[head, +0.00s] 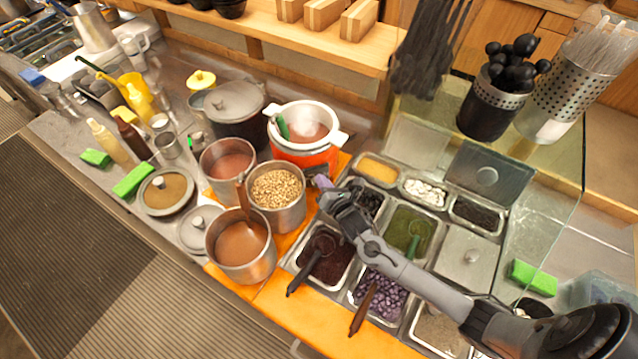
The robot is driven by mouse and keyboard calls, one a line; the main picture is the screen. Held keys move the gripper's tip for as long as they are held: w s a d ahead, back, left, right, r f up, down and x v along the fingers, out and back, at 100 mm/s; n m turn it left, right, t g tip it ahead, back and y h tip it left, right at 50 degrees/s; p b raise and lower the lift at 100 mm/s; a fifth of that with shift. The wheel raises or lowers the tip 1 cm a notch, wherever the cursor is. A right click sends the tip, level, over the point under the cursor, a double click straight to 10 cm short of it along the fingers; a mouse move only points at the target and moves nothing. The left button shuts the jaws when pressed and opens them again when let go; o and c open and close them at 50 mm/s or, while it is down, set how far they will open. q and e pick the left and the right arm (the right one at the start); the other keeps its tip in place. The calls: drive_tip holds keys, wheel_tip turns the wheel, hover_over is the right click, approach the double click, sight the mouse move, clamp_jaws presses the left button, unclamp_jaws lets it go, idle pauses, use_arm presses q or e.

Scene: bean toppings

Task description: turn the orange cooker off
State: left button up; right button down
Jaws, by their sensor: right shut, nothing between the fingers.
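The orange cooker (312,163) stands at the back middle of the counter, with a white pot (304,112) holding reddish-brown contents and a green-handled utensil on top. My right arm reaches in from the lower right across the topping trays. My right gripper (319,182) is shut and empty, low at the front right of the cooker. Its fingertips are small in the picture, and I cannot tell whether they touch the cooker. The cooker's switch cannot be made out; the pots and my gripper cover part of its front. My left gripper is not in view.
A steel pot of beans (277,190) stands just left of my right gripper, and a pot of brown liquid (240,245) stands in front of it. Topping trays (409,228) with several utensils lie under my right arm. A glass guard (540,190) stands at right.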

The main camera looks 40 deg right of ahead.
drive_tip(key=shift+s+a+r+p, duration=0.1)
drive_tip(key=shift+s+r+p, duration=0.1)
drive_tip(key=shift+s+p, duration=0.25)
drive_tip(key=p+v, duration=0.3)
drive_tip(key=shift+s+a+f, duration=0.2)
drive_tip(key=shift+s+a, duration=0.05)
drive_tip(key=shift+s, duration=0.1)
drive_tip(key=shift+s+a+f+p, duration=0.15)
drive_tip(key=shift+s+p, duration=0.2)
drive_tip(key=shift+s, duration=0.25)
